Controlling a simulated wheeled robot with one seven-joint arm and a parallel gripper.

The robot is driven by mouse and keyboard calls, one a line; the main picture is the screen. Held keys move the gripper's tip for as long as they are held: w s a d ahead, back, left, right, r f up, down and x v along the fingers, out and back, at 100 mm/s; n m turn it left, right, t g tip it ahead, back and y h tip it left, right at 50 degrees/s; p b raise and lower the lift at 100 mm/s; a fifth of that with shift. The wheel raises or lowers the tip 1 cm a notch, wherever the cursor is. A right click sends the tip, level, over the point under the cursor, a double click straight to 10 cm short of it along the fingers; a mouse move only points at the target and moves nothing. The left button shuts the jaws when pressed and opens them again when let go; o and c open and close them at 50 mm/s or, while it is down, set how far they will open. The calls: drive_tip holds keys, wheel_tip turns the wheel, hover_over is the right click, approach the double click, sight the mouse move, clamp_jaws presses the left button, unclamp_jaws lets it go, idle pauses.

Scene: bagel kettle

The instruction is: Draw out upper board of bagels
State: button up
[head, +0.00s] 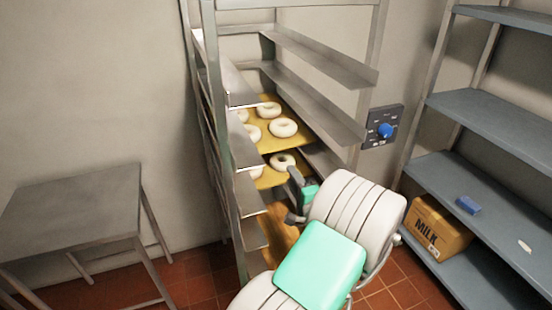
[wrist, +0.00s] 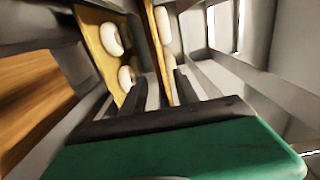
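The upper board of bagels (head: 290,143) is yellow, lies level in the metal rack and carries several pale bagels. In the wrist view this board (wrist: 152,42) appears edge-on with a bagel on it. A lower board with bagels (head: 268,182) sits beneath; it also shows in the wrist view (wrist: 97,50). My gripper (head: 293,188) is at the rack's front, low and to the right of the bagels. In the wrist view its dark fingers (wrist: 158,92) are apart, with the upper board's near end between or just beyond them. I cannot tell whether they touch it.
The rack (head: 213,100) has metal side rails and posts close to my gripper. A brown wooden surface (head: 280,228) lies lower in it. A bare grey table (head: 75,212) stands left. Blue-grey shelves (head: 500,125) with a milk box (head: 440,228) stand right. A dial panel (head: 384,127) is on the wall.

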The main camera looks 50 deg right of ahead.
sight(274, 151)
drive_tip(key=p+x, duration=0.1)
drive_tip(key=x, duration=1.6)
drive_tip(key=shift+d+p, duration=0.1)
drive_tip(key=shift+p, duration=0.25)
clamp_jaws()
